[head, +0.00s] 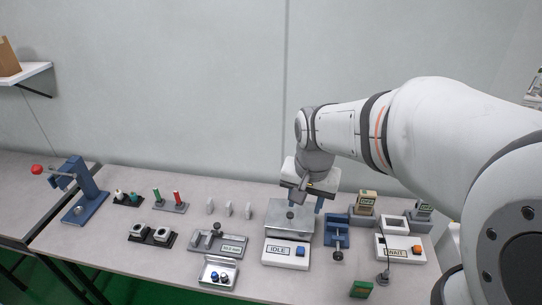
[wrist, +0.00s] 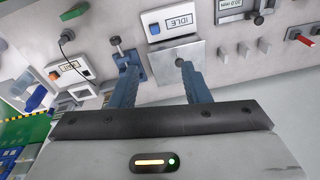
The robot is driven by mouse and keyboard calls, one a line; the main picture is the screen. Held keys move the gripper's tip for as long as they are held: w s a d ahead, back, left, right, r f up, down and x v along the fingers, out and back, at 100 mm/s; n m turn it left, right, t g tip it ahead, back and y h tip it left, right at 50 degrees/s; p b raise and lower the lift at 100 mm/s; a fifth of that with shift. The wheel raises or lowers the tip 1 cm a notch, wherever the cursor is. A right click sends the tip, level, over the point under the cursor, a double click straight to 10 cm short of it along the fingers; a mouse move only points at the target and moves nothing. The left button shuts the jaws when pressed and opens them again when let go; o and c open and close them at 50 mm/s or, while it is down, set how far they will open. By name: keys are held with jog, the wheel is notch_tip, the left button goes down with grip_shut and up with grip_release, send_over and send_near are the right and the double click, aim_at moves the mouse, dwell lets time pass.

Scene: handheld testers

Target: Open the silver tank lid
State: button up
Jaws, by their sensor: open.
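The silver tank lid (head: 279,229) is a flat square metal plate with a small dark knob (head: 290,215) near its middle. It lies behind the white IDLE box. The lid also shows in the wrist view (wrist: 160,65), with its knob (wrist: 180,63) close to the tip of the right-hand finger. My gripper (head: 304,203) is open and empty, pointing down over the lid's back right part. In the wrist view my gripper (wrist: 156,72) has its two blue fingers spread apart. Whether a finger touches the knob, I cannot tell.
The white IDLE box (head: 286,253) with a blue button stands in front of the lid. A blue vice (head: 337,240) stands close on the right. A grey gauge (head: 219,242) lies to the left, and a WAIT box (head: 400,249) stands farther right. Small grey pieces (head: 229,209) stand at the back left.

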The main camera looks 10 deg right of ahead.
aim_at(290, 214)
jog(key=w+f+m, duration=0.2)
jog(key=w+f, duration=0.1)
jog(key=w, duration=0.1)
jog(key=w+f+m+g, duration=0.1)
jog(key=w+f+m, duration=0.1)
jog(key=w+f, duration=0.1)
jog(key=w+f+m+b, duration=0.1)
jog(key=w+f+m, duration=0.2)
jog(key=w, duration=0.2)
jog(key=shift+g, duration=0.3)
jog(key=shift+w+f, duration=0.1)
jog(key=shift+f, duration=0.2)
notch_tip(290, 214, down, 7)
jog(key=shift+f, duration=0.2)
jog(key=shift+c, duration=0.5)
grip_shut()
